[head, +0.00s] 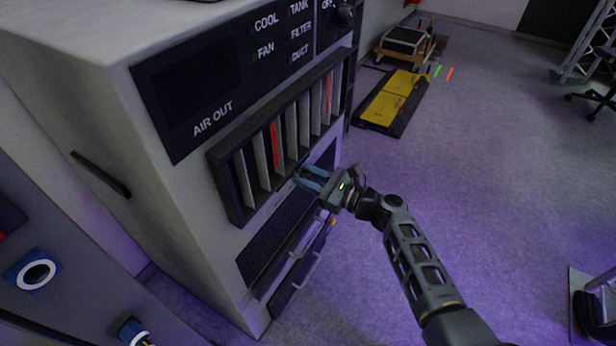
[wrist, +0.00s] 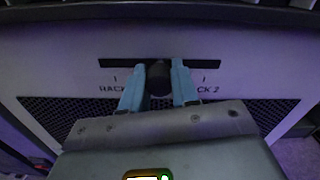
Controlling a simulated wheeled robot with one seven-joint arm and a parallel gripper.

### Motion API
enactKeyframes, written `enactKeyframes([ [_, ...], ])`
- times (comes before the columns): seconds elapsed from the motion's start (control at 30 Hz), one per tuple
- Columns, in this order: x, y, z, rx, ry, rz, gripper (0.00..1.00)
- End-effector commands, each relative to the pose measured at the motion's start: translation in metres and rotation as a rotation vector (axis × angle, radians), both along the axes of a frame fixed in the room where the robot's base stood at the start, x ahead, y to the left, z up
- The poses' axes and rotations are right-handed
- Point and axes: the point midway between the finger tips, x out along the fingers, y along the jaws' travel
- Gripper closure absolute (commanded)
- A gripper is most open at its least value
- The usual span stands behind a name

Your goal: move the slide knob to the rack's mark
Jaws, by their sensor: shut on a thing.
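The slide knob (wrist: 158,78) is a dark knob in a black horizontal slot (wrist: 115,63) on the cabinet's pale front panel. In the wrist view it sits near the middle of the slot. A rack mark with lettering (wrist: 107,88) is left of it, and a "CK 2" mark (wrist: 207,89) is right of it; my fingers cover parts of both labels. My gripper (wrist: 158,88) has its two blue fingers on either side of the knob and is shut on it. In the head view my gripper (head: 307,178) reaches the panel below the vanes, and the knob is hidden there.
The cabinet (head: 150,180) has a vaned air outlet (head: 285,135) above my gripper and a mesh grille (head: 277,237) with handles (head: 305,260) below. A yellow-and-black platform (head: 393,102) lies on the floor behind.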

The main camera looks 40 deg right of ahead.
Motion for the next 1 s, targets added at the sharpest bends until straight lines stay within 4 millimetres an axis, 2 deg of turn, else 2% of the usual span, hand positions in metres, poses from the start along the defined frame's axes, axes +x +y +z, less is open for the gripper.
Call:
enactKeyframes([
  [0.2, 0.002, -0.005, -0.001, -0.001, -0.001, -0.002, 1.0],
  [0.4, 0.017, -0.041, -0.002, -0.001, -0.003, -0.006, 1.0],
  [0.53, 0.023, -0.056, -0.002, -0.001, -0.001, -0.003, 1.0],
  [0.87, 0.025, -0.062, 0.0, 0.0, 0.001, -0.006, 1.0],
  [0.9, 0.025, -0.062, 0.0, -0.001, 0.0, -0.007, 0.7],
  [1.0, 0.025, -0.062, 0.0, -0.001, 0.0, -0.008, 0.6],
])
